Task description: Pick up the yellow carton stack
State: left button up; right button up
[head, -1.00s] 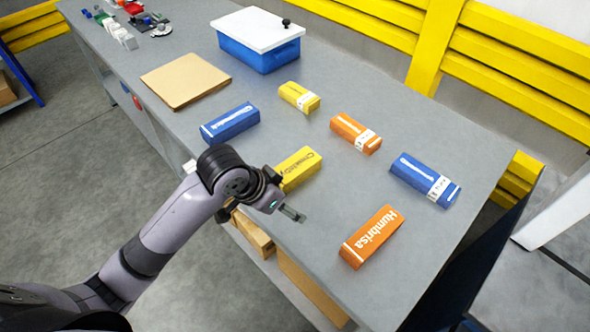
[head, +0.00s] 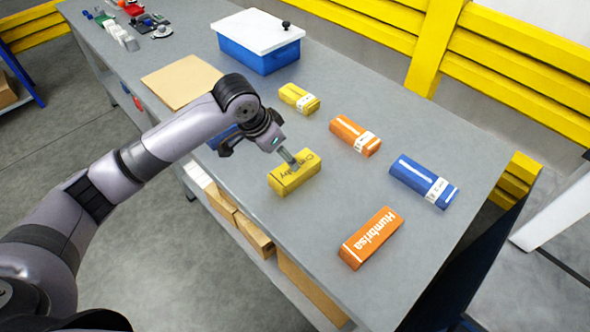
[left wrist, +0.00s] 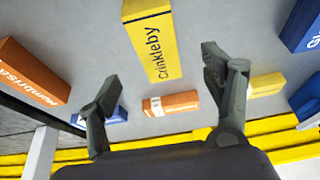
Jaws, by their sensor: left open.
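A yellow carton stack (head: 287,184) with dark lettering lies near the table's front edge; it also shows in the left wrist view (left wrist: 150,45), lettered "Crinkleby". A second yellow carton stack (head: 299,98) with a white band lies farther back; a finger partly hides it in the left wrist view (left wrist: 266,82). My left gripper (head: 286,156) is over the nearer stack in the head view. Its fingers are spread and empty in the left wrist view (left wrist: 160,75), with the lettered stack's end between their lines. I cannot tell whether they touch it. My right gripper is not in view.
Orange stacks (head: 355,136) (head: 371,238) and a blue stack (head: 424,181) lie to the right. My arm mostly covers another blue stack (head: 222,137). A brown cardboard sheet (head: 180,80) and a blue box with a white lid (head: 259,53) are farther back.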

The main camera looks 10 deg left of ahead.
aim_at(286, 171)
pick_arm(q)
jog(key=x, duration=0.4)
jog(key=shift+w+d+f, duration=0.1)
jog(key=shift+f, duration=0.1)
jog(key=shift+s+p+x, duration=0.15)
jog(key=shift+p+x, duration=0.35)
jog(key=shift+x, duration=0.85)
jog(key=shift+s+p+x, duration=0.15)
jog(key=shift+p+x, duration=0.3)
jog(key=shift+x, duration=0.85)
jog(key=shift+f, duration=0.1)
jog(key=shift+c, duration=0.4)
jog(key=c, duration=1.3)
